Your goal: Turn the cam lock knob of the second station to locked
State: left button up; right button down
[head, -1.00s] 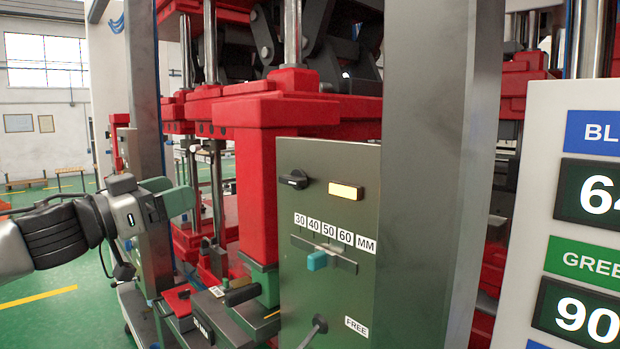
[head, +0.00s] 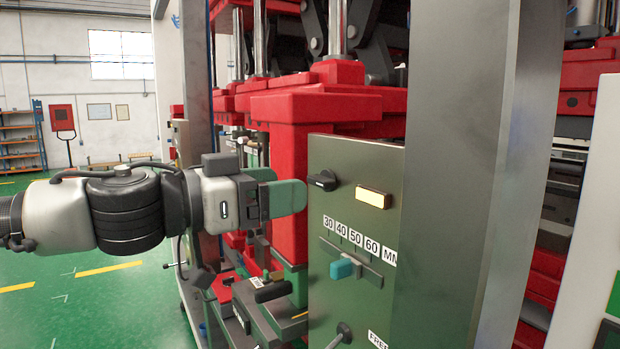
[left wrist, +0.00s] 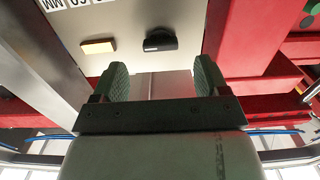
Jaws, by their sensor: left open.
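A black cam lock knob (head: 322,181) sits at the upper left of the green-grey station panel (head: 330,215), left of a lit amber rectangle (head: 373,198). The knob also shows in the left wrist view (left wrist: 160,41), beyond the fingertips. My left gripper (head: 285,196) comes in from the left at about the knob's height, its green fingers apart from the knob, just left of the panel edge. In the left wrist view its two fingers (left wrist: 159,80) are spread with nothing between them. My right gripper is not in view.
Below the knob is a 30–60 MM scale with a blue slider (head: 342,268), and a black lever (head: 340,337) near the FREE label. A grey post (head: 455,170) stands right of the panel. Red press parts (head: 290,190) stand behind. Green floor (head: 100,310) is open at left.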

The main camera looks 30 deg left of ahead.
aim_at(315, 182)
pick_arm(q)
jog(key=shift+x, duration=2.5)
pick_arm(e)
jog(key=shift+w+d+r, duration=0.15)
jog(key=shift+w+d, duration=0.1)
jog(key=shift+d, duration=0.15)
pick_arm(q)
jog(key=c, duration=0.9)
